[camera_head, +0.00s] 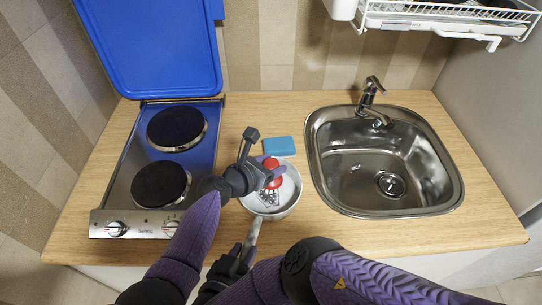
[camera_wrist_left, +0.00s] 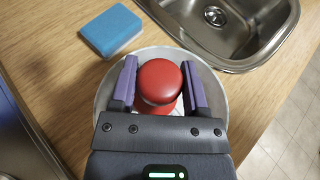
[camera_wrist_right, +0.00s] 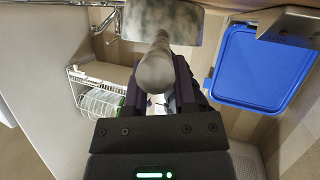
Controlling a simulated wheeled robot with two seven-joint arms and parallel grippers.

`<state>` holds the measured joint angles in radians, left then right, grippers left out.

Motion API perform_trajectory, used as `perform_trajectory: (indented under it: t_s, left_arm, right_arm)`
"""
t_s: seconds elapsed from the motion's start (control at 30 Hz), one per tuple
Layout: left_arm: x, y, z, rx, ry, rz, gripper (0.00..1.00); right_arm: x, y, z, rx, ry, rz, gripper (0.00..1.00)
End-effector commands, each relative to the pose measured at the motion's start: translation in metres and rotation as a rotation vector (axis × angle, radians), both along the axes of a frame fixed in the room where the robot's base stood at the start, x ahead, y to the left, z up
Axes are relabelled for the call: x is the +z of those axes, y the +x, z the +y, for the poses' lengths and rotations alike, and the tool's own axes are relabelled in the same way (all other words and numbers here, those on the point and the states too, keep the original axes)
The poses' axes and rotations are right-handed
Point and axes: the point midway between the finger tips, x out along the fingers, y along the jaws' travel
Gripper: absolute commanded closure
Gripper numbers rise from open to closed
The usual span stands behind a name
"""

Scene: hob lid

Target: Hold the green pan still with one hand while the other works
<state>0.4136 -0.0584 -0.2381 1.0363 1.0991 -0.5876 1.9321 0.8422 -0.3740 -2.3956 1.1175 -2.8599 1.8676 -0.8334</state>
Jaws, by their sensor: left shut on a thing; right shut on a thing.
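A pan (camera_head: 289,200) stands on the worktop between hob and sink; its inside looks pale grey, not clearly green. Its grey handle (camera_head: 252,234) points toward me. My right gripper (camera_head: 236,258) is shut on this handle; the right wrist view shows the handle (camera_wrist_right: 153,70) between the fingers and the mottled grey-green pan (camera_wrist_right: 165,20) beyond. A tool with a red knob (camera_head: 271,164) and a metal wire lower part (camera_head: 267,198) is upright in the pan. My left gripper (camera_head: 268,174) is shut on it; the red knob (camera_wrist_left: 160,82) sits between the fingers in the left wrist view.
A blue sponge (camera_head: 279,146) lies just behind the pan. The hob (camera_head: 145,215) with two dark plates and its raised blue lid (camera_head: 150,45) is at left. The steel sink (camera_head: 385,160) with tap (camera_head: 372,95) is at right. A dish rack (camera_head: 450,20) hangs above.

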Motion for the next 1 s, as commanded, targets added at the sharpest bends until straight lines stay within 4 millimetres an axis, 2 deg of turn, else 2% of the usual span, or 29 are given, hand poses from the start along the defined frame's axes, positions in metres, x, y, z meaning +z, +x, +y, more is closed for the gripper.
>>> perform_trajectory:
  t_s: [0.1,0.5,0.9,0.97,1.0]
  left_arm:
    - [-0.018,0.001,0.001,0.000,-0.001,0.008,1.00]
    - [-0.019,-0.037,0.006,-0.003,0.000,0.000,1.00]
    - [-0.015,0.002,0.001,-0.002,0.002,0.003,1.00]
    - [-0.011,0.001,0.000,-0.007,0.000,0.000,1.00]
    - [-0.001,0.000,0.000,-0.005,0.002,-0.006,1.00]
  right_arm:
    - [0.000,0.000,0.000,0.000,0.000,0.000,1.00]
    - [-0.001,0.000,0.000,0.000,0.000,0.002,1.00]
    - [-0.001,-0.001,0.000,0.001,0.000,0.002,1.00]
    - [-0.001,0.000,0.000,0.001,0.000,0.002,1.00]
    - [-0.001,0.000,0.000,0.001,0.000,0.002,1.00]
